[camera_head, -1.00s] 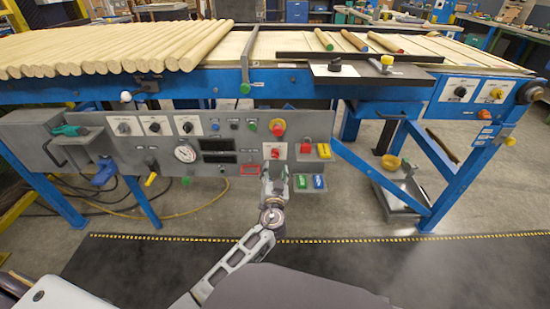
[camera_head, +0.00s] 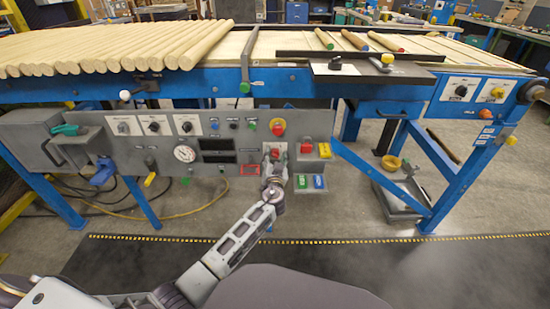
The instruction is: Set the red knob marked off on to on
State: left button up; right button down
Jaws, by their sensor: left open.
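The red knob (camera_head: 275,153) is on the grey control panel, on a pale plate below the red-and-yellow button. My left gripper (camera_head: 275,157) is at the panel, with its open fingertips around or just in front of the knob, one on each side. I cannot tell whether the fingers touch it. The gripper covers the lower part of the plate, and the marks and the knob's pointing direction are too small to read. My right gripper is not in view.
The red-and-yellow button (camera_head: 278,127) is just above the gripper. A red switch (camera_head: 306,146) and a yellow one (camera_head: 325,150) are close on the right. A red-framed part (camera_head: 249,169) is close on the left.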

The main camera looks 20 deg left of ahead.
pick_arm(q)
jog(key=shift+w, duration=0.2)
jog(key=c, duration=1)
jog(key=shift+c, duration=0.2)
